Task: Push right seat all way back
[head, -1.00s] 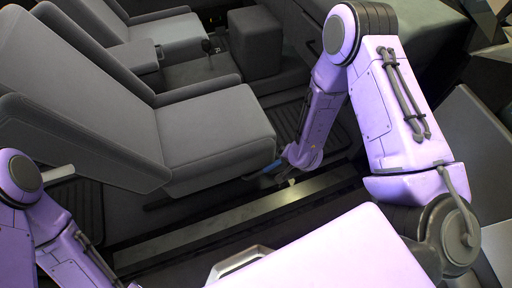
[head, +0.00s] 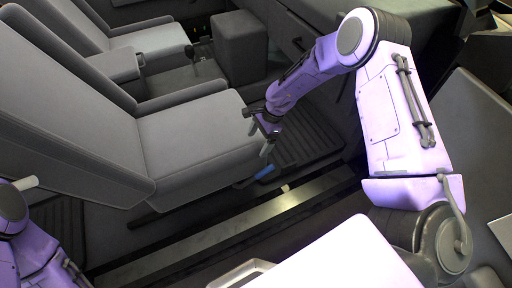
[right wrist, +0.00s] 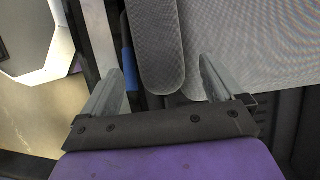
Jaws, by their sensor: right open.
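The near grey seat (head: 190,140) stands left of centre in the head view, its backrest to the left and its cushion front to the right. A blue-gripped lever (head: 265,172) shows low by the cushion's front; the blue grip also shows in the right wrist view (right wrist: 127,68). My right gripper (head: 258,130) is open at the cushion's front edge. In the right wrist view my right gripper (right wrist: 158,80) has its fingers apart, with a dark rounded grey part between them. Contact cannot be told. My left gripper is out of view.
A metal sill (head: 225,225) runs along the near side below the seat. A second grey seat (head: 150,42) and a dark grey box (head: 240,48) stand beyond. A ribbed floor mat (head: 305,135) lies in front of the near seat.

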